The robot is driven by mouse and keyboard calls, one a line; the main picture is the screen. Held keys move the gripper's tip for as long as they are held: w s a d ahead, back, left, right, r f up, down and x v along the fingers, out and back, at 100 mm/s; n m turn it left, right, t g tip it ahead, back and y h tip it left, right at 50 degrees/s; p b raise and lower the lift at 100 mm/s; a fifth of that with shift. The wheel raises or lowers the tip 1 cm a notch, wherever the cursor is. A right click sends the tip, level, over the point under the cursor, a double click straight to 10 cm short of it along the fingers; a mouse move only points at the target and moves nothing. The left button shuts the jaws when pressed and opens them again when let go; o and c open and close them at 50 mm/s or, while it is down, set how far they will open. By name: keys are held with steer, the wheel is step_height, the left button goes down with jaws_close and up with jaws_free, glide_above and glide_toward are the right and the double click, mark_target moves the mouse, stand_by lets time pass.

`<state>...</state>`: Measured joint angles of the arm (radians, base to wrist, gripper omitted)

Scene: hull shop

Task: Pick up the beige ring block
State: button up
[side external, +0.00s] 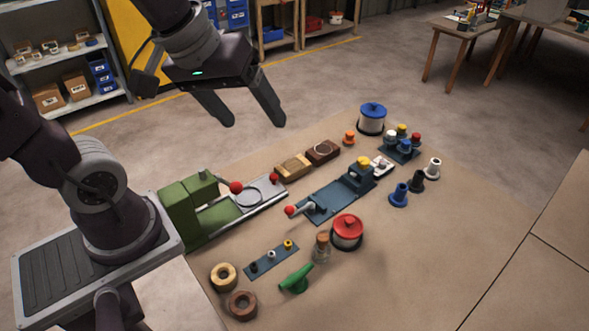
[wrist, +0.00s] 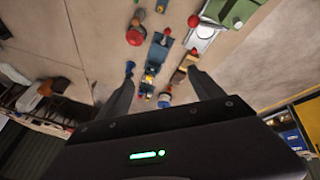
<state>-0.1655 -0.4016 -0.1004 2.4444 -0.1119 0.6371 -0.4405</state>
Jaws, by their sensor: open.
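A beige ring block (side external: 215,271) lies flat near the front left of the work table in the side view. A darker brown ring (side external: 241,314) lies close beside it. Neither ring can be made out in the wrist view. My gripper (side external: 256,120) is open and empty, raised well above the table and towards its far side, away from the beige ring. In the wrist view, my gripper (wrist: 162,76) has its two fingers spread apart, with the tabletop things below and nothing between them.
Near the rings are a blue-grey strip with small pegs (side external: 263,265), a green object (side external: 297,279), a corked jar (side external: 321,250) and a red-lidded canister (side external: 347,241). A green machine (side external: 180,210) stands behind them. The table's right side is clear.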

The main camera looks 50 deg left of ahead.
steer(key=w+a+f+n, duration=0.4)
steer(key=w+f+n, duration=0.3)
steer(key=w+n, duration=0.35)
steer(key=n, duration=1.9)
glide_toward(292, 166)
steer(key=shift+w+f+m+g, duration=0.3)
steer(key=shift+w+f, duration=0.3)
steer(key=shift+w, duration=0.35)
steer(key=x, duration=0.7)
steer(key=shift+s+f, duration=0.2)
steer(key=shift+f, duration=0.1)
steer(key=shift+f, duration=0.25)
